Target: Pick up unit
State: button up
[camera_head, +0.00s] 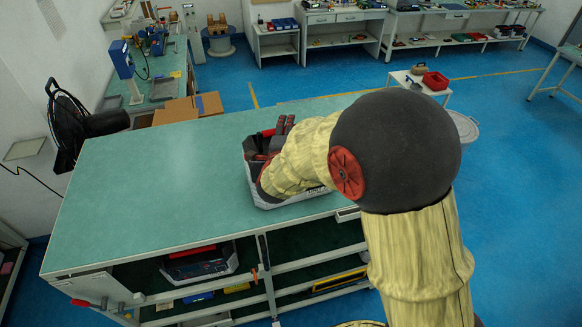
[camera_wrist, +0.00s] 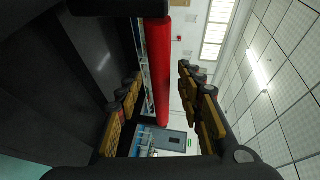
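The unit (camera_head: 250,172) is a grey-rimmed, crate-like case on the green bench top, partly hidden by my yellow-sleeved arm. A red bar (camera_wrist: 158,55), apparently its handle, runs lengthwise through the wrist view. My gripper (camera_head: 281,130) is at the unit in the head view, its details small and partly covered. In the wrist view my gripper (camera_wrist: 160,98) has its dark and yellow padded fingers apart, one on each side of the red bar. A narrow gap seems to show beside the bar, so I see no firm grip.
The green bench top (camera_head: 150,190) is clear left of the unit. A similar case with a red handle (camera_head: 198,262) sits on the shelf below. Cardboard boxes (camera_head: 187,108) stand behind the bench. A small table with a red bin (camera_head: 435,81) is at the right.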

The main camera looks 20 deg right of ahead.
jog(key=c, duration=0.3)
grip_shut()
dwell(1.0)
jog(key=shift+w+r, duration=0.15)
jog(key=shift+r, duration=0.25)
